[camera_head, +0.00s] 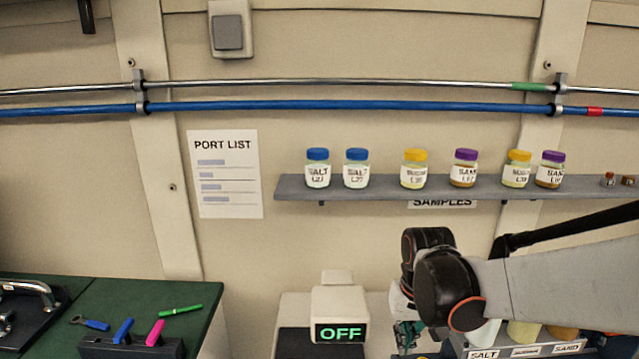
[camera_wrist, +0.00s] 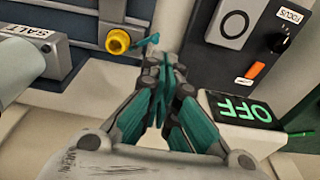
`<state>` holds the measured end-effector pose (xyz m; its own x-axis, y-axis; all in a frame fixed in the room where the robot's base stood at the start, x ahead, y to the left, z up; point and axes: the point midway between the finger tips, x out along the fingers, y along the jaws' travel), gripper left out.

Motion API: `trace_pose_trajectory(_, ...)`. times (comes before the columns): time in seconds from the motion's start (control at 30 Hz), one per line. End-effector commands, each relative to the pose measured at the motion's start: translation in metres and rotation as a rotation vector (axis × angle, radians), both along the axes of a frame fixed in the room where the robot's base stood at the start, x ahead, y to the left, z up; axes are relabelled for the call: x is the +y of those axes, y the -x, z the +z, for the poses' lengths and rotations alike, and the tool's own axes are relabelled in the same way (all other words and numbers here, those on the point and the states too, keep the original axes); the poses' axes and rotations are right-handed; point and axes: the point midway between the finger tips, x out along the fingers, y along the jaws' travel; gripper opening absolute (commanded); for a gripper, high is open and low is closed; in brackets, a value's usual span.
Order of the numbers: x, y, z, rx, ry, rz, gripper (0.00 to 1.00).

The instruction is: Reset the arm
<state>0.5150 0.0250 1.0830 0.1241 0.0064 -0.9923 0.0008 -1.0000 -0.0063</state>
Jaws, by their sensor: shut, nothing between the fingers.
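My gripper (camera_wrist: 160,92) is shut and empty in the wrist view, its teal fingers together in the middle of the picture. In the head view my gripper (camera_head: 408,335) is partly hidden by my black and grey wrist, low at the right of centre. It hangs below the sample shelf, between the OFF display box (camera_head: 341,308) and the labelled sample rack (camera_head: 520,350). The OFF display also shows at the right in the wrist view (camera_wrist: 241,110). I cannot tell whether the fingers touch anything.
Several capped jars, such as a blue-capped one (camera_head: 317,168), stand on the grey wall shelf (camera_head: 385,190). A green bench (camera_head: 140,294) at lower left holds pens and a tool. In the wrist view a yellow round part (camera_wrist: 118,41) and a panel with an orange switch (camera_wrist: 255,70) lie near the fingers.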

Motion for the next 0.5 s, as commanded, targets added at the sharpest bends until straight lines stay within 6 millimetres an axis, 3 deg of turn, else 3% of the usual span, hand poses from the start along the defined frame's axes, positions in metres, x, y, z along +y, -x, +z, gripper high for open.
trace_pose_trajectory(0.2,-0.007,0.035,0.03,-0.114,-0.003,-0.001,0.0)
trace_pose_trajectory(0.5,-0.016,0.085,0.054,-0.272,-0.002,-0.001,0.0)
